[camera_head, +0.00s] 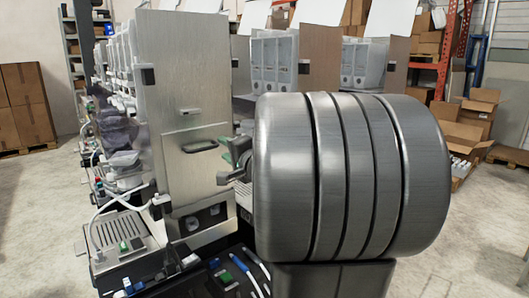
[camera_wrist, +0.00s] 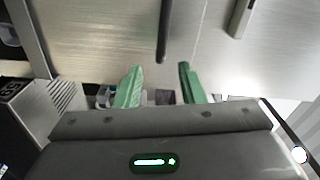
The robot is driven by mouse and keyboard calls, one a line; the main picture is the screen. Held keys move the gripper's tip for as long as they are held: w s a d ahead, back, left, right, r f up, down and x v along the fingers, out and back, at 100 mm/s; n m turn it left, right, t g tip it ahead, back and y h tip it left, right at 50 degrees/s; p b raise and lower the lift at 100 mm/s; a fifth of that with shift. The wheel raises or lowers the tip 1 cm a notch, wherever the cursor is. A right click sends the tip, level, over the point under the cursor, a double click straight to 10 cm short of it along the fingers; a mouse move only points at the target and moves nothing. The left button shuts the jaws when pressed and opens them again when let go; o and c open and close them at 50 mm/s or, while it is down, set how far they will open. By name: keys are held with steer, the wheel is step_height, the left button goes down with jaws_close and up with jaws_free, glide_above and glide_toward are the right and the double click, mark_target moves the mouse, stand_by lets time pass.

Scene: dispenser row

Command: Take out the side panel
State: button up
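The side panel (camera_head: 190,178) is a brushed metal plate on the side of the nearest dispenser, upright in place, with a dark bar handle (camera_head: 200,146) across it. In the wrist view the metal surface fills the upper part, and the handle (camera_wrist: 164,30) shows as a dark bar. My gripper (camera_head: 236,160) is just right of the panel, partly hidden by my arm. In the wrist view my gripper (camera_wrist: 158,68) has its two green fingers apart with nothing held. The handle's near end lines up between the fingertips, just ahead of them; contact cannot be told.
The dispenser's tall upper plate (camera_head: 185,60) stands above the panel. A grey tray (camera_head: 120,235) with cables lies at the lower left. More dispensers (camera_head: 275,60) stand in a row behind. Cardboard boxes (camera_head: 25,100) stand at the left.

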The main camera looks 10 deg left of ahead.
mark_target(219, 145)
steer(key=shift+p+x, duration=0.35)
steer(key=shift+x, duration=1.95)
jaws_close()
steer(key=shift+r, duration=0.25)
